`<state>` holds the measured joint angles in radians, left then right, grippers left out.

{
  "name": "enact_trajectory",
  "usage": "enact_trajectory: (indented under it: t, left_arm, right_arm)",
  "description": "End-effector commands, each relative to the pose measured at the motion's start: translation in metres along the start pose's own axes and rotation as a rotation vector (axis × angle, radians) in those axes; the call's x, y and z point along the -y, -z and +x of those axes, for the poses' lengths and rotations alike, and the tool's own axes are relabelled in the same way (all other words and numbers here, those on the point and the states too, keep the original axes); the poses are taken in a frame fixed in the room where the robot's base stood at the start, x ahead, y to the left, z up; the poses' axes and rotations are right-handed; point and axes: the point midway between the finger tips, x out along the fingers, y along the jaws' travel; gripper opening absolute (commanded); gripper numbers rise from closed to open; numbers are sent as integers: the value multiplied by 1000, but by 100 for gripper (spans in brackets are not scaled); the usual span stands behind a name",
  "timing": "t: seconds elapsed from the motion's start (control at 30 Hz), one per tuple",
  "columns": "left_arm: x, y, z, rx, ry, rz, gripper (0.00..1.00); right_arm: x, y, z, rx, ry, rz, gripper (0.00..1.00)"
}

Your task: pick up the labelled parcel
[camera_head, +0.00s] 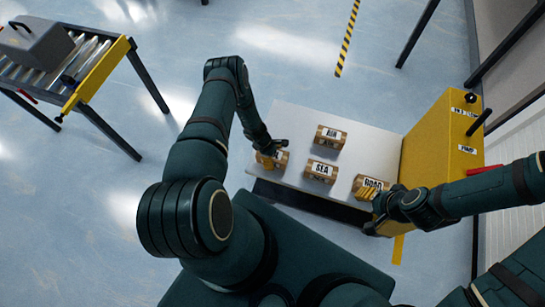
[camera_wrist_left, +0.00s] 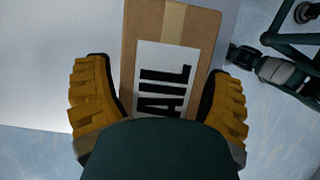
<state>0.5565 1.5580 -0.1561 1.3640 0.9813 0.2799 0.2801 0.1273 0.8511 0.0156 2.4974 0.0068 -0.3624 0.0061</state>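Several brown labelled parcels sit on a pale tabletop (camera_head: 290,120): AIR (camera_head: 330,136), SEA (camera_head: 321,171), ROAD (camera_head: 375,184) and one partly covered (camera_head: 281,162). On that one I read "AIL" in the left wrist view (camera_wrist_left: 172,40); its first letter is hidden. My left gripper (camera_head: 268,160) is down at this parcel. Its yellow fingers (camera_wrist_left: 160,90) are spread wide on either side, with a small gap at the left finger; contact at the right is unclear. My right gripper (camera_head: 368,193) is at the ROAD parcel's near side; its grip is unclear.
A yellow cabinet (camera_head: 432,140) with labels and a black handle stands at the tabletop's right. A roller conveyor (camera_head: 85,60) with a grey case (camera_head: 35,45) is at the upper left. Open floor (camera_head: 240,60) lies between.

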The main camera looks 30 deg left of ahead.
Motion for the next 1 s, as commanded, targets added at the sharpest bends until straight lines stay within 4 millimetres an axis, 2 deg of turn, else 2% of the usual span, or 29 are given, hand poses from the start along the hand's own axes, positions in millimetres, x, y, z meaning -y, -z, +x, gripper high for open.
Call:
enact_trajectory:
  t: [0.03,0.1,0.47,0.63,1.0]
  left_arm:
    - [0,0,0,0,0,0,47]
    - [0,0,0,0,0,0,23]
    - [0,0,-1,0,0,0,23]
    - [0,-4,-8,1,1,0,23]
    - [-1,-31,-77,0,-1,-1,22]
  right_arm:
    - [0,0,0,0,0,0,47]
    - [0,0,0,0,0,0,47]
    - [0,0,-1,0,0,0,47]
    - [5,1,-12,0,0,0,47]
    - [9,8,-24,-15,-2,5,47]
